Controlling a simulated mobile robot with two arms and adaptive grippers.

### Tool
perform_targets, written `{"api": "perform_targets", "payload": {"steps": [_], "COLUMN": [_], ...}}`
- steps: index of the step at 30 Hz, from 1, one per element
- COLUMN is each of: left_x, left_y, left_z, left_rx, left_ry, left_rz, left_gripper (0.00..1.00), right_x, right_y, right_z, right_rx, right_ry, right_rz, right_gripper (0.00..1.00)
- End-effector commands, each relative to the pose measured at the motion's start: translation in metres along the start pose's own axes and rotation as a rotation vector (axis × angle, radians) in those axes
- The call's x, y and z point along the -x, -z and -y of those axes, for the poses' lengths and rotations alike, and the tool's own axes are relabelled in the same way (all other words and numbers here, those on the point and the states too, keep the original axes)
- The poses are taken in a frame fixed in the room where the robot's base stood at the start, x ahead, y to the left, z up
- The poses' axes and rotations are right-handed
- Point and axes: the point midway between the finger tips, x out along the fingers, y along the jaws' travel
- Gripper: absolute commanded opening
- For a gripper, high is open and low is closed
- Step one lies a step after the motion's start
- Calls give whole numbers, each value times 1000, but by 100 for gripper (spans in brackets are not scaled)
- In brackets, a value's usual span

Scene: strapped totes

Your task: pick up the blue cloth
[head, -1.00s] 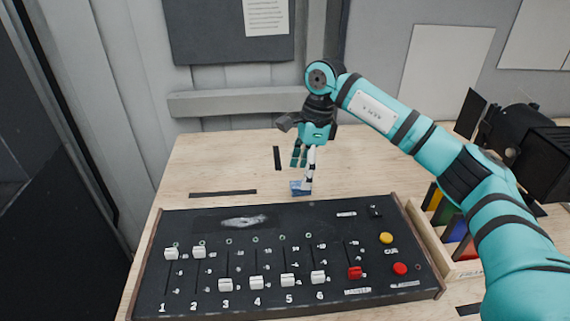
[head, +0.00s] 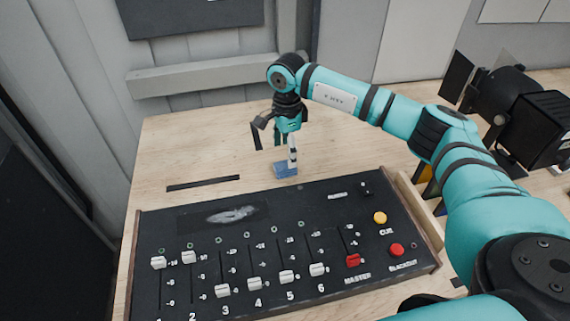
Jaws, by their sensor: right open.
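The blue cloth (head: 281,171) is a small folded piece lying on the wooden table, just behind the back edge of the black fader console. My right gripper (head: 286,152) points down from above it. It is open, and one pale fingertip reaches down to the cloth, partly hiding it. Whether that fingertip touches the cloth I cannot tell. My left gripper is not in view.
The console (head: 330,228), with several sliders and yellow and red buttons, fills the front of the table (head: 200,148). A black stage lamp (head: 520,110) stands at the right. A wooden tray (head: 418,205) sits beside the console. The table's back left is clear.

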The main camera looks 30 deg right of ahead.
Motion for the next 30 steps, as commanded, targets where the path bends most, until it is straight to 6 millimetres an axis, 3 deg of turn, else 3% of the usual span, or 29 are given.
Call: {"api": "perform_targets", "payload": {"steps": [5,12,16,25,30], "left_x": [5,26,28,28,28], "left_y": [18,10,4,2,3], "left_z": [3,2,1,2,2], "left_rx": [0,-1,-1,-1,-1], "left_ry": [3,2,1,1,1], "left_rz": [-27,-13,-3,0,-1], "left_gripper": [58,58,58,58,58], "right_x": [-12,-40,-58,-64,-64], "right_y": [-1,-4,-4,-4,-4], "right_z": [0,0,1,1,1], "right_rx": [1,1,0,1,1], "right_ry": [-1,-5,-2,0,0], "right_rz": [1,0,1,0,1], "right_gripper": [69,69,69,69,47]}}
